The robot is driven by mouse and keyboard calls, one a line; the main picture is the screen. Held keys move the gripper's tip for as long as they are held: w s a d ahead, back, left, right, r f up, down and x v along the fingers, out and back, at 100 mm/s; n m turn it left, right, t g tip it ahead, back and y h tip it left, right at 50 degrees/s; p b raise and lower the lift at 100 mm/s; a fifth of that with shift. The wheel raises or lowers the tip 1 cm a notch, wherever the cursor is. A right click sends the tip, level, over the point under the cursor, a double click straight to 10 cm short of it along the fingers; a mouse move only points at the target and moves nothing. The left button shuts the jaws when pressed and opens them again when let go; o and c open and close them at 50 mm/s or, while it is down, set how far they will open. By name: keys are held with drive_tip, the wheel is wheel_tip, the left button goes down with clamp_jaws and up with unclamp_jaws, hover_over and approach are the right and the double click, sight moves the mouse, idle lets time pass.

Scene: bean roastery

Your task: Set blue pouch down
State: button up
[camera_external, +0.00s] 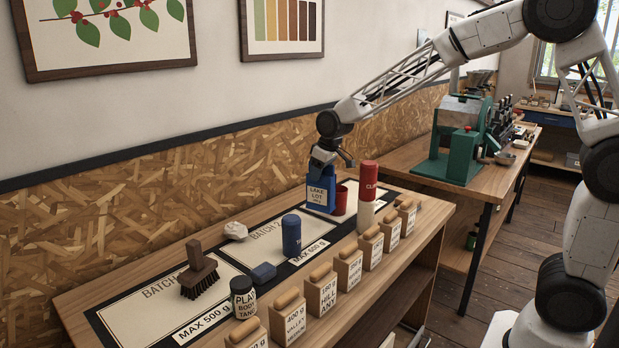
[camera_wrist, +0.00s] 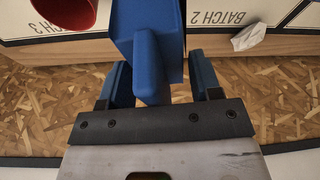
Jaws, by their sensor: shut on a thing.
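The blue pouch (camera_external: 320,194), with a white label reading "LAKE LOT", is upright at the far end of the table, over or on the mat's far section. Whether the pouch's base touches the mat (camera_external: 130,307) cannot be told. The mat has sections marked "BATCH"; the wrist view shows "BATCH 3" and "BATCH 2".
Several tan bags (camera_external: 321,292) line the front edge.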

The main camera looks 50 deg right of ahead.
wheel_tip(320, 180, up, 9)
drive_tip(key=shift+f, duration=0.1)
drive_tip(key=w+d+m, duration=0.1)
drive_tip(key=w+d, duration=0.7)
drive_tip(key=d, duration=0.2)
drive_tip(key=w+d+m, duration=0.1)
drive_tip(key=w+d, duration=0.7)
drive_tip(key=d, duration=0.3)
drive_tip(key=shift+h, duration=0.3)
drive_tip(key=shift+f, duration=2.8)
drive_tip(key=shift+f, duration=2.4)
